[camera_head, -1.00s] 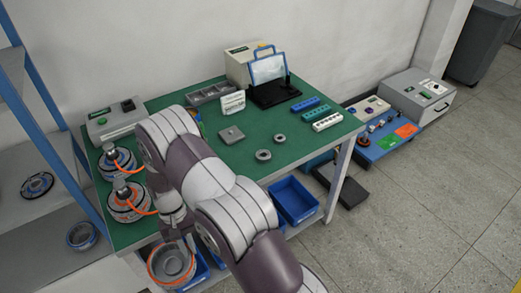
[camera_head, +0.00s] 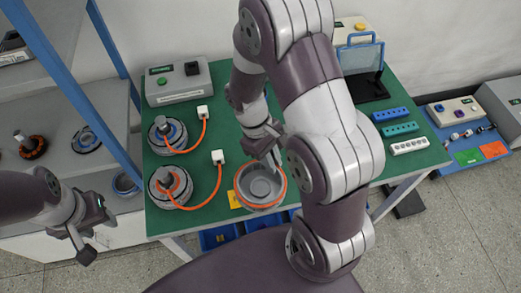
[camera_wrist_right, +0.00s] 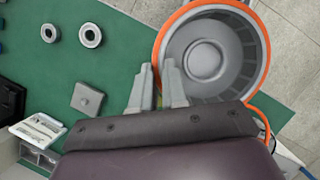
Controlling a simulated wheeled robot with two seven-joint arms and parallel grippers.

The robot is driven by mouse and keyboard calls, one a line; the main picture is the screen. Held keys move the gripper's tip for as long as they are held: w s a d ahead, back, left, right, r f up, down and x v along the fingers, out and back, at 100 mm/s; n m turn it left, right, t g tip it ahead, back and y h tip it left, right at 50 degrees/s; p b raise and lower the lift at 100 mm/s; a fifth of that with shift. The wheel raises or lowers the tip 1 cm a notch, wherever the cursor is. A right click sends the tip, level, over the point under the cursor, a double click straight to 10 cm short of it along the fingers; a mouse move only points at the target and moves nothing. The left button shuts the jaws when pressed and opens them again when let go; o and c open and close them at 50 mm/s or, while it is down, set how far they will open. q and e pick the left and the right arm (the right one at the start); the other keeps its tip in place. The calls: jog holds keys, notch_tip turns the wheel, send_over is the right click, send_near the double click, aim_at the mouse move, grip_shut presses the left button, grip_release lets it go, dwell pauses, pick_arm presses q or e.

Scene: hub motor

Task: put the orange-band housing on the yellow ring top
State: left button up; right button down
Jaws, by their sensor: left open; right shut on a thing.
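The orange-band housing (camera_head: 261,187) is a grey open bowl with an orange rim, its opening facing up. It is over the table's front edge area; it also shows in the right wrist view (camera_wrist_right: 205,58). My right gripper (camera_head: 274,160) is shut on its rim at the far right side. A small yellow patch (camera_head: 234,200) shows at the left of the housing, partly hidden by it. No full yellow ring is visible, and I cannot tell whether the patch belongs to one. My left gripper (camera_head: 88,240) is open and empty, left of the table.
A grey box (camera_head: 178,83) is behind. A blue-posted shelf (camera_head: 98,60) is at left.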

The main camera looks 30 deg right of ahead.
jog(key=w+d+f, duration=0.1)
jog(key=w+f, duration=0.1)
jog(key=f, duration=0.1)
jog(key=w+d+f+p, duration=0.1)
jog(key=w+f, duration=0.1)
jog(key=w+d+f, duration=0.1)
jog(key=w+f, duration=0.2)
jog(key=shift+d+f+p, duration=0.3)
jog(key=shift+p, duration=0.1)
jog(key=shift+w+f, duration=0.15)
jog(key=shift+w, duration=0.05)
jog(key=c, duration=1.2)
grip_release()
pick_arm(q)
jog(key=shift+w+r, duration=0.1)
jog(key=shift+r, duration=0.85)
pick_arm(e)
jog(key=shift+o, duration=0.3)
jog(key=shift+s, duration=0.15)
